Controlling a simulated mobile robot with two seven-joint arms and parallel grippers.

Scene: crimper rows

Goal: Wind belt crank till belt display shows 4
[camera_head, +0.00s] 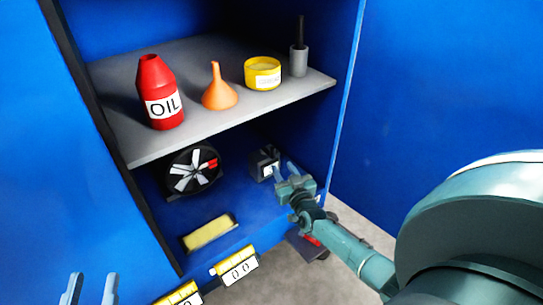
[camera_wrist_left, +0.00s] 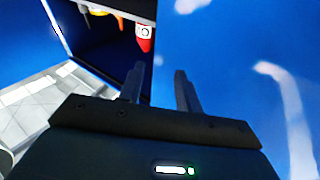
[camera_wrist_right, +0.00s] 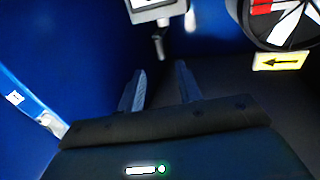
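A small dark box with a pale face (camera_head: 266,168) stands in the lower compartment of the blue cabinet. In the right wrist view the box (camera_wrist_right: 152,10) is at the top edge, and a short grey handle (camera_wrist_right: 159,45) hangs below it. I cannot tell for sure that this is the belt crank. My right gripper (camera_head: 284,169) is open and empty, just in front of the box; its fingers (camera_wrist_right: 160,72) are apart and short of the handle. A yellow-topped counter reading 00 (camera_head: 238,272) is on the cabinet's lower front edge. My left gripper (camera_head: 91,275) is open and empty at bottom left.
A spoked wheel with one red spoke (camera_head: 192,171) is left of the box; a yellow block (camera_head: 209,232) lies below. Another counter (camera_head: 180,295) is partly cut off. The grey shelf (camera_head: 120,146) above holds an oil bottle (camera_head: 158,85), funnel (camera_head: 218,90), yellow tin (camera_head: 262,71) and grey cup (camera_head: 299,62).

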